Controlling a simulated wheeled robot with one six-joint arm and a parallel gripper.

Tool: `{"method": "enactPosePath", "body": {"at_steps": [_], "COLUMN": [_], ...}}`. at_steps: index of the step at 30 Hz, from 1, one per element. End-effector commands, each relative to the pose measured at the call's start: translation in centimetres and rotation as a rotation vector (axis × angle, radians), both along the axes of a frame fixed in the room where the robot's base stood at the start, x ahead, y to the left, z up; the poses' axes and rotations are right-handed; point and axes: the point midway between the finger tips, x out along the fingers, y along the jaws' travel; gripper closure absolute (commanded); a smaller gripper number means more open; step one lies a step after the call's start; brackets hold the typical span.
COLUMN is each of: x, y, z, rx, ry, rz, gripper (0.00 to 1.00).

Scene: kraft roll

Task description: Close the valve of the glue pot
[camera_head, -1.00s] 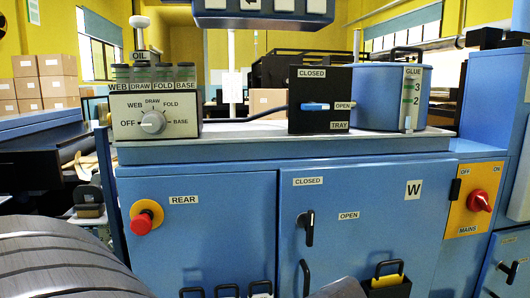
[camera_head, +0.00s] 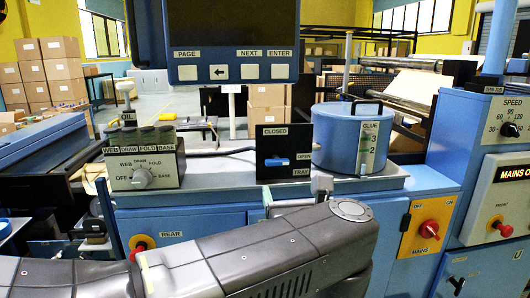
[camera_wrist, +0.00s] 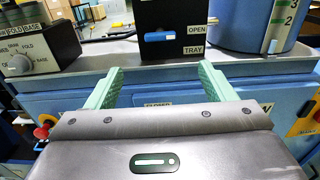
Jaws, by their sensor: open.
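The glue pot (camera_head: 338,138) is a blue cylinder with a dark handle on its lid and a GLUE level strip. Left of it stands the black valve box (camera_head: 284,140), marked CLOSED at the top, OPEN at the right and TRAY below. Its blue valve lever (camera_head: 275,162) lies level, its end toward OPEN. The lever also shows in the wrist view (camera_wrist: 160,37). My gripper (camera_wrist: 160,72) is open and empty, its two green fingers wide apart below and in front of the box, not touching the lever. In the head view my arm hides the gripper.
A selector box (camera_head: 142,166) with a dial stands left on the same ledge. A red emergency knob (camera_head: 139,246) is below it and a red mains switch (camera_head: 429,229) is at the right. A button panel (camera_head: 232,45) hangs above.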

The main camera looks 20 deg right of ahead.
Motion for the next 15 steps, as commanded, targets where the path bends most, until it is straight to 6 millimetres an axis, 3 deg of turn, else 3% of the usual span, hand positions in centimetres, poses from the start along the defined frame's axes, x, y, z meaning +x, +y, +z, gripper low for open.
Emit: {"method": "enactPosePath", "body": {"at_steps": [8, 15], "x": [1.5, 4.4], "y": [-0.4, -1.1], "z": [0.3, 0.3], "rx": [0.005, 0.005], "ry": [-0.007, -0.006], "rz": [0.001, 0.003], "gripper": [0.24, 0.24]}}
